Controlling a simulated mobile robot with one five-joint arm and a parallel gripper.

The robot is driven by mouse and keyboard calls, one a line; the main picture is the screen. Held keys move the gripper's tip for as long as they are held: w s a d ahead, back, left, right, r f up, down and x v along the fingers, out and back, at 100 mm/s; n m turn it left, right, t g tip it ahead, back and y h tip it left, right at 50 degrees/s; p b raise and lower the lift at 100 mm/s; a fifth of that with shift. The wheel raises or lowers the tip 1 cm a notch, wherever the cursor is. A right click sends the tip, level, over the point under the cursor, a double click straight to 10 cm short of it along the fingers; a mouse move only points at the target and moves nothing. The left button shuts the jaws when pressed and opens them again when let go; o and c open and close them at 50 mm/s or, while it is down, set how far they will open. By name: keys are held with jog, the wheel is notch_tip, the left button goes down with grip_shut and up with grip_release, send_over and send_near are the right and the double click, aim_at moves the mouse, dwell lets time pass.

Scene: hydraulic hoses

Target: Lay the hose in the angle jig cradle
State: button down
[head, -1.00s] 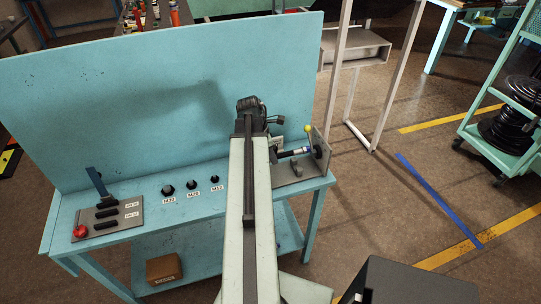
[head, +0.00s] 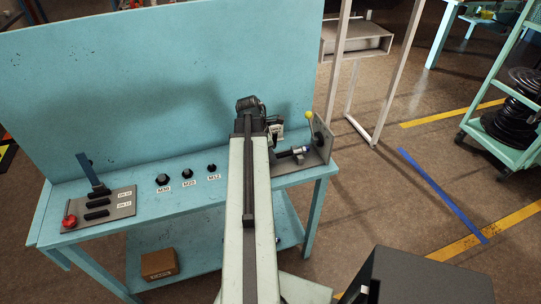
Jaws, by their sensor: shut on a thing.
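The angle jig (head: 321,140) is a grey bracket with an upright end plate and a yellow-knobbed lever. It stands at the right end of the blue bench. A short dark hose end with a silver fitting (head: 296,151) shows just right of my arm, in front of the jig's plate. The rest of the hose is hidden behind my arm. My gripper (head: 272,133) is at the far end of my arm, left of the plate, and mostly hidden. It is shut on the hose. I cannot tell whether the hose touches the cradle.
The bench (head: 130,215) carries a control panel (head: 108,208) with a red button at left and several black fittings (head: 188,173) labelled by size. A tall blue back panel (head: 150,90) stands behind. A cardboard box (head: 159,264) lies on the lower shelf.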

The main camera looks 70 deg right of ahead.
jog(key=c, duration=1)
grip_release()
jog(key=shift+c, duration=0.2)
jog(key=p+v, duration=0.7)
jog(key=v, duration=0.1)
jog(key=shift+r+p, duration=0.1)
jog(key=shift+p, duration=0.25)
